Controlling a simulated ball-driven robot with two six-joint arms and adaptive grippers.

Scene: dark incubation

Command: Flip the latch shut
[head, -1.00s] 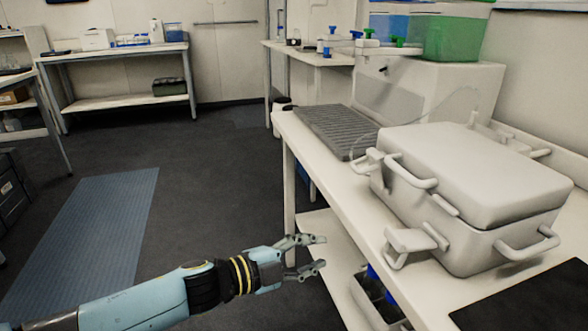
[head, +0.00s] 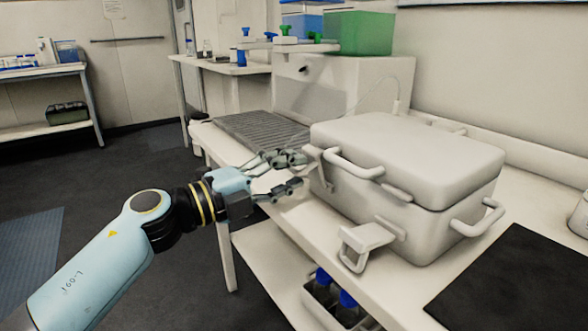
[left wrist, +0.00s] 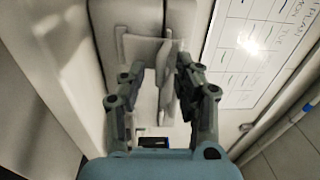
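A pale grey case (head: 410,160) with a closed-looking lid stands on the white bench. A far latch (head: 318,165) sits at its left end, partly behind my fingers, and a near latch (head: 366,240) sticks outward from the front. My left gripper (head: 302,171) is open, with its fingertips at the far latch. In the left wrist view, the left gripper (left wrist: 166,68) has a finger on either side of the pale latch (left wrist: 168,52). I cannot tell whether they touch it. My right gripper is not in view.
The case has a front handle (head: 354,163) and a side handle (head: 480,216). A dark mat (head: 510,285) lies on the bench at right. A ribbed grey tray (head: 258,133) lies behind my gripper. Blue-capped bottles (head: 335,290) stand below the bench top.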

